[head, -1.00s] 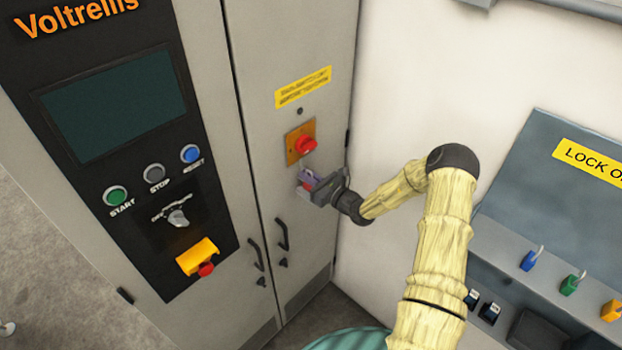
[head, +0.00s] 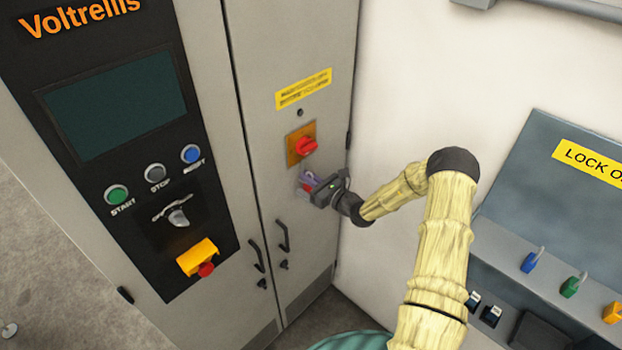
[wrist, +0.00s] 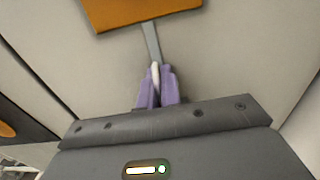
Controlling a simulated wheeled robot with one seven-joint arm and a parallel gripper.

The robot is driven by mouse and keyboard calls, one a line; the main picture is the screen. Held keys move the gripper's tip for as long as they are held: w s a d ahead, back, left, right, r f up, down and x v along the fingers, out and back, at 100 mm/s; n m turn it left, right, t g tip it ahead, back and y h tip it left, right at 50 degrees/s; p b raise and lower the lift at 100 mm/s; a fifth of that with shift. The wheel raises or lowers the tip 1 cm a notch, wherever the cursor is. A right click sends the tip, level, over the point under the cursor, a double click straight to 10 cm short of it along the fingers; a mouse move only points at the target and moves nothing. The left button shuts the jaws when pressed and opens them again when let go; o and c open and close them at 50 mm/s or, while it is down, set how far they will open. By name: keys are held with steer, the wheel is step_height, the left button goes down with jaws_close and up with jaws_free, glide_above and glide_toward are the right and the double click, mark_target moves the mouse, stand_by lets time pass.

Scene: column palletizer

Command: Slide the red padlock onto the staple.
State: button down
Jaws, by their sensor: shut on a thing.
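My gripper (head: 311,184) is at the grey cabinet door, just below the red switch (head: 306,146) on its orange plate (head: 293,157). Its purple fingers also show in the wrist view (wrist: 157,88), shut on the padlock. A small red patch of the padlock (head: 307,188) shows between the fingers in the head view. In the wrist view its pale shackle (wrist: 155,72) stands up between the fingertips. A grey metal strip, seemingly the staple (wrist: 151,42), runs down from the plate to the shackle tip. They overlap there; I cannot tell whether the shackle is through it.
Blue (head: 529,261), green (head: 570,286) and orange (head: 612,312) padlocks stand on the lockout station shelf at the right. Door handles (head: 282,235) project below my gripper. A control panel with an orange-guarded button (head: 197,257) is at the left.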

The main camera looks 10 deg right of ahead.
steer(key=shift+w+a+r, duration=0.15)
steer(key=shift+a+r, duration=0.1)
stand_by(0.4)
steer(key=c, duration=1.5)
jaws_free()
steer(key=shift+w+d+f, duration=0.1)
steer(key=shift+f, duration=0.15)
steer(key=shift+s+f, duration=0.15)
steer(key=shift+s, duration=0.05)
steer(key=shift+s+d+f+b, duration=0.15)
steer(key=shift+s+f+b, duration=0.25)
steer(key=shift+b, duration=0.35)
steer(key=shift+w+d+r+b+v, duration=0.15)
steer(key=shift+b+v, duration=0.9)
steer(key=shift+v, duration=1.75)
steer(key=shift+w+d+r+b+v, duration=0.15)
steer(key=shift+b+v, duration=0.9)
steer(key=shift+v, duration=1.8)
steer(key=shift+d+r+b+v, duration=0.15)
steer(key=shift+b+v, duration=0.9)
steer(key=shift+v, duration=1.75)
